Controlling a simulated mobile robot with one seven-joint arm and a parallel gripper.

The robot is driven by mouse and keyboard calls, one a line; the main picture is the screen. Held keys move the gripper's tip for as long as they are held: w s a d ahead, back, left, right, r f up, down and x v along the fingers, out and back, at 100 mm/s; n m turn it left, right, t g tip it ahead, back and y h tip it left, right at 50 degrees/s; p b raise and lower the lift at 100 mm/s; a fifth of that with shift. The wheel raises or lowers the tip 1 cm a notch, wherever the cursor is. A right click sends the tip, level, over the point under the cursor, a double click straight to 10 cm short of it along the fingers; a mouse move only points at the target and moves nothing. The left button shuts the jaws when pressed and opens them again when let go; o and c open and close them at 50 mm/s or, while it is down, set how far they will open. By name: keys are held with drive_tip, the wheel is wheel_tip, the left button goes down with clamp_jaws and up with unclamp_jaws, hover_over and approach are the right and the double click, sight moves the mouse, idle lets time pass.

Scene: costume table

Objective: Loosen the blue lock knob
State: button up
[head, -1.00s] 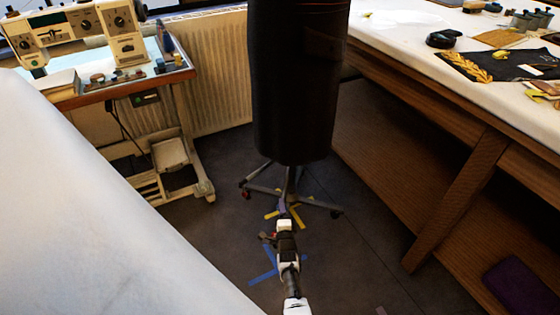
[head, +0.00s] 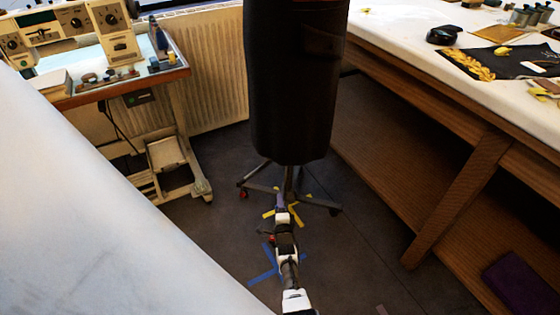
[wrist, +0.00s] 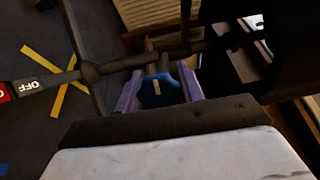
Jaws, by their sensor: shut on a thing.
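The blue lock knob (wrist: 160,90) shows in the wrist view, with a small pale mark on its face. It sits on the dark metal stand below the black dress form (head: 292,85). My gripper (wrist: 158,92) has its two purple fingers on either side of the knob, shut on it. In the head view my gripper (head: 281,202) is low, at the stand's post under the form, and the knob is too small to make out there.
The stand's wheeled legs (head: 320,204) spread around my gripper. A sewing-machine table (head: 125,92) stands left, a long worktable (head: 400,75) right. Blue and yellow tape marks the floor.

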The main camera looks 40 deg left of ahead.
drive_tip(key=c, duration=0.3)
